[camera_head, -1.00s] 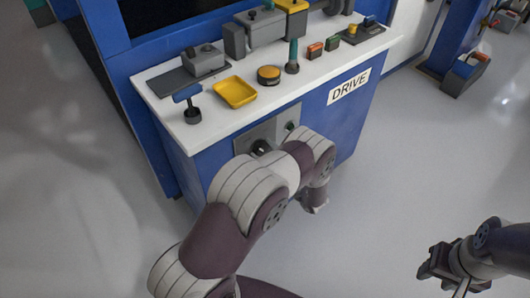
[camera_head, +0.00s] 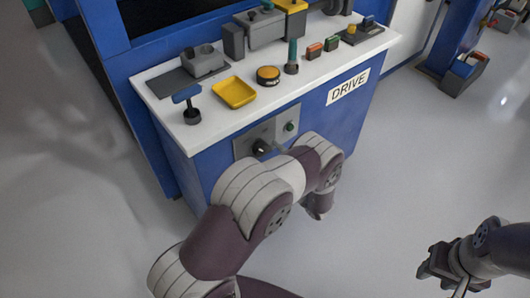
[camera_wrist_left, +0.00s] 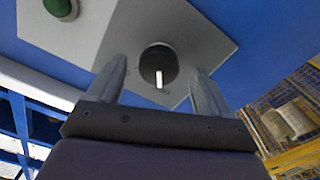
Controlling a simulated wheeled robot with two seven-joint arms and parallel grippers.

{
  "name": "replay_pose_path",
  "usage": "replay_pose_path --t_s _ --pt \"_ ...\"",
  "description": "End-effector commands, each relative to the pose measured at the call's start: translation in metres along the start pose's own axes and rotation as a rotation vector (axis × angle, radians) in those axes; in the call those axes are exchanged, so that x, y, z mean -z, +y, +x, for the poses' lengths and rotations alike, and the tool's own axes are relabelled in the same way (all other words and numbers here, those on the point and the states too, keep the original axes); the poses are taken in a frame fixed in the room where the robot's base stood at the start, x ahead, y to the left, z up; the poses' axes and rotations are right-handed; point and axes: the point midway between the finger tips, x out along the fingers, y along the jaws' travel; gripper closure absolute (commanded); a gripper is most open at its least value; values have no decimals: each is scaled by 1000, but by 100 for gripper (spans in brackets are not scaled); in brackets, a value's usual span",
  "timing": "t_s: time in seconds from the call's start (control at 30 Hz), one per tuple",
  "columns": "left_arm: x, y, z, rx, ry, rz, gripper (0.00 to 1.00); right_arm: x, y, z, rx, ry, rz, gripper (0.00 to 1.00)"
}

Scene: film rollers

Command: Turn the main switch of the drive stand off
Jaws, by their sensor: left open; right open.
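The blue drive stand (camera_head: 343,122) has a white top and a "DRIVE" label. On its front is a grey switch plate (camera_head: 282,119) with a black round main switch (camera_head: 260,146) and a green button (camera_head: 289,127). In the left wrist view the switch (camera_wrist_left: 158,66) shows a white mark pointing down in the picture, and the green button (camera_wrist_left: 60,8) is at upper left. My left gripper (camera_wrist_left: 158,80) is open, with a finger on either side of the switch in the picture; contact cannot be told. My right gripper (camera_head: 438,268) is open and empty, far right, above the floor.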

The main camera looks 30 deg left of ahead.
Motion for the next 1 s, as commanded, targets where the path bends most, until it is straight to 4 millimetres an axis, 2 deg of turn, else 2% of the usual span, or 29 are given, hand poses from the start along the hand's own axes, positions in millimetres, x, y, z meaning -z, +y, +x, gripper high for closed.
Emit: replay_pose_path --t_s 0.2,0.3,0.4,0.53,1.0 --pt "1 1 -60 -6 -2 1 20 1 0 -7 0 0 0 57" --pt "0 1 -82 -5 -2 1 20 1 0 -8 0 0 0 57" --pt "0 0 -96 -3 -1 0 20 1 0 -8 0 0 0 57" --pt "0 0 -104 -1 0 0 20 1 0 -8 0 0 0 57" --pt "0 0 -104 -1 0 2 20 1 0 -8 0 0 0 57"
